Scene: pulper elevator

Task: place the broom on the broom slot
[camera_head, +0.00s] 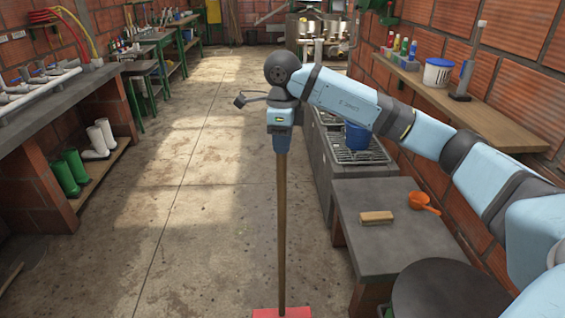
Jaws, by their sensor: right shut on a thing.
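The broom (281,225) has a long brown wooden handle and a red head at the bottom edge of the view. It hangs or stands upright, and I cannot tell whether the head touches the floor. My right gripper (281,143) is shut on the top of the handle. The fingers are mostly hidden under the wrist. My right arm reaches in from the right. My left gripper is not in view. I cannot make out the broom slot for certain; long handles (233,22) stand against the far wall.
A low grey table (385,237) at right holds a brush (377,217) and an orange scoop (422,202). Behind it is a counter with a blue bucket (357,136). Left benches hold green boots (72,170) and white boots (98,140). The middle floor (180,190) is clear.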

